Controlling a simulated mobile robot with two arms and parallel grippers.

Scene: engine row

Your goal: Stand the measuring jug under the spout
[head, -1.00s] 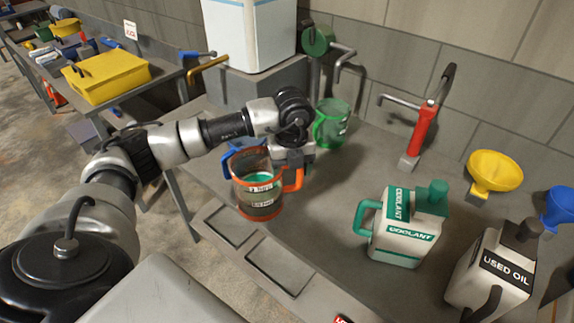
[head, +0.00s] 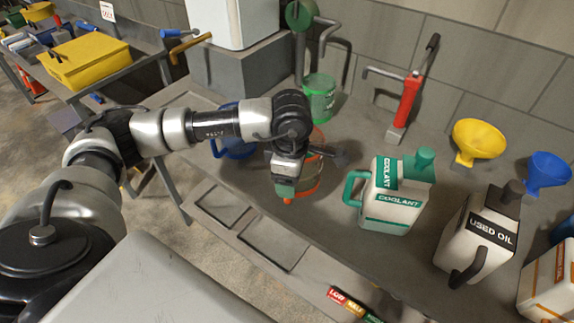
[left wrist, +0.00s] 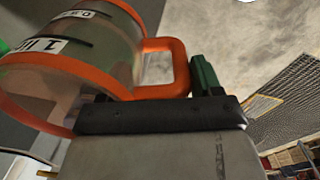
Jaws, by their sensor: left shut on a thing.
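The clear measuring jug with orange rims and handle (head: 311,176) is on or just above the grey bench, largely hidden behind my left gripper (head: 288,180). In the left wrist view the jug (left wrist: 85,60) fills the upper left, and its orange handle (left wrist: 178,65) runs down to the jaws (left wrist: 190,100). My left gripper is shut on the handle. I cannot tell whether the jug touches the bench. A brass spout (head: 190,46) juts from the white tank; a grey spout (head: 330,30) belongs to the green pump. The red pump (head: 407,100) has another. My right gripper is out of view.
A green jug (head: 319,97) stands near the green pump, and a blue jug (head: 234,147) lies behind my left arm. The coolant jug (head: 392,205) and used oil jug (head: 477,235) stand to the right. Yellow (head: 477,137) and blue funnels (head: 546,170) are behind them.

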